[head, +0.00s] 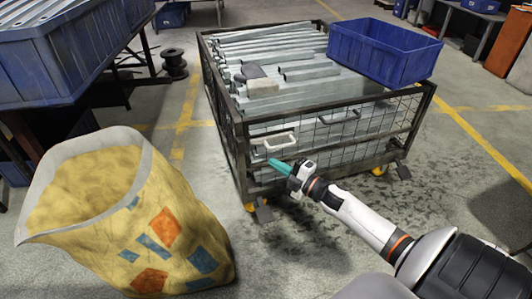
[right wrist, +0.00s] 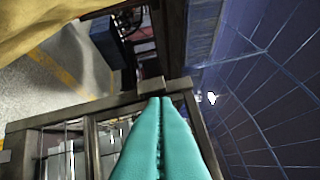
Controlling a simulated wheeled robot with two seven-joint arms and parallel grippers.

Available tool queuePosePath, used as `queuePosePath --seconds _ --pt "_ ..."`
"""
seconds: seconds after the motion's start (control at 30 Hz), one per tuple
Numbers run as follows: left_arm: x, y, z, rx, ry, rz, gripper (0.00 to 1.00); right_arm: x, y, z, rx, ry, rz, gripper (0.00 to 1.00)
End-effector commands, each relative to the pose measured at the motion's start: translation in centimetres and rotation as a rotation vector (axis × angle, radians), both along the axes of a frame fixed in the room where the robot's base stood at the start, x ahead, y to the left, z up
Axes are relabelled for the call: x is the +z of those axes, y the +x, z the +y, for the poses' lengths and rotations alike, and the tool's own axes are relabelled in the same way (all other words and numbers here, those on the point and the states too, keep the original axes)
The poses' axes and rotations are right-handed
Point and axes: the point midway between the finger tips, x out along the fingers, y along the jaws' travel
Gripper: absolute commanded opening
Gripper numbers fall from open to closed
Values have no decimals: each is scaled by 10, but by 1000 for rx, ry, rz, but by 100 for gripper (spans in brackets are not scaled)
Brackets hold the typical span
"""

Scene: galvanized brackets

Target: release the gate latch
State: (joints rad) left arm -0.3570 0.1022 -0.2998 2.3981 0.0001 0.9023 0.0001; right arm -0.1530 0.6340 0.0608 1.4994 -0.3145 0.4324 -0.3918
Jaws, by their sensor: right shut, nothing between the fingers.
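The wire-mesh cage cart (head: 413,128) is full of stacked galvanized brackets (head: 265,50). I cannot tell which part is the latch. My right gripper (head: 270,163), with teal fingers, is shut and empty in front of the gate, just below the cream handle. In the right wrist view, the closed fingers (right wrist: 163,101) point at a corner of the dark metal frame (right wrist: 178,87); contact cannot be told. My left gripper is out of view.
A big sack (head: 185,225) of yellowish material stands left of the cart. A blue bin (head: 385,55) sits on the cart's right rear. Blue containers (head: 60,50) stand on a bench at upper left. The floor between sack and my right arm is clear.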

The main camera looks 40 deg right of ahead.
Motion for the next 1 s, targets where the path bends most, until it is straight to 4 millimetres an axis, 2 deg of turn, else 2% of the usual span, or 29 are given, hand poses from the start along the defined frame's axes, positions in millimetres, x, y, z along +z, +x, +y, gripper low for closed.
queuePosePath --seconds 0.03,0.1,0.3,1.0 --pt "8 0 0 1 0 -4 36 1 -11 -2 0 2 3 0" --pt "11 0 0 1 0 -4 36 0 -21 -5 0 3 2 0" --pt "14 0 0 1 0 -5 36 -2 -37 -9 0 2 0 0" --pt "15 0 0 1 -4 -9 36 -3 -38 -10 1 1 -1 0"
